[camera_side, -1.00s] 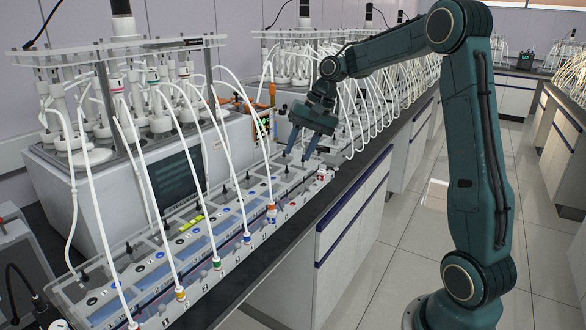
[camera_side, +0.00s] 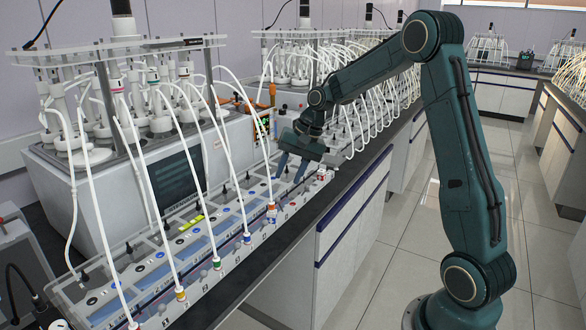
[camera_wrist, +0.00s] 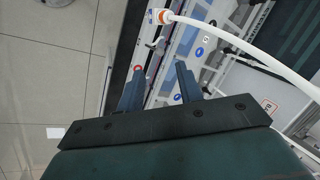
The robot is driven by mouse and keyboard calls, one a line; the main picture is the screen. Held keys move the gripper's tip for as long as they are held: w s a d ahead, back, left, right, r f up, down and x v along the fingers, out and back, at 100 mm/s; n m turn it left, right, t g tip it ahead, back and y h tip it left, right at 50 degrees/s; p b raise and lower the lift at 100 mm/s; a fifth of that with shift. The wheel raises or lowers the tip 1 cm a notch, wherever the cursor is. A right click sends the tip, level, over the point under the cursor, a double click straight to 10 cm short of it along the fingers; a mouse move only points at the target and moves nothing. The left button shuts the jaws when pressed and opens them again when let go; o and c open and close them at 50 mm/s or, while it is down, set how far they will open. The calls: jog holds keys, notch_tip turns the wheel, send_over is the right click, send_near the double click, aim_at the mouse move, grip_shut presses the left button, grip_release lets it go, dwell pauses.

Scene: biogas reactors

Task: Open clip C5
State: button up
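My gripper (camera_side: 289,174) is open and empty, its fingers pointing down over the far end of the long tube rack (camera_side: 215,255). In the wrist view the gripper (camera_wrist: 160,70) has its two fingers apart above the rack's edge, with a red ring mark beside the left fingertip. A small metal clip-like part (camera_wrist: 155,43) shows just beyond the fingertips. The white tube with an orange collar (camera_wrist: 160,16) ends past it; in the side view this orange-collared end (camera_side: 271,208) is just left of and below my gripper. No C5 label is readable, so I cannot tell which clip is C5.
Several white tubes (camera_side: 155,195) arch from the reactor bottles to the rack. A grey box with a dark screen (camera_side: 172,182) stands behind the rack. A white, red-marked fitting (camera_side: 323,174) is right of my gripper. The floor (camera_side: 400,250) in front is clear.

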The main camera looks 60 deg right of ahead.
aim_at(278, 200)
jog(key=shift+x, duration=3.3)
jog(key=shift+c, duration=0.5)
grip_shut()
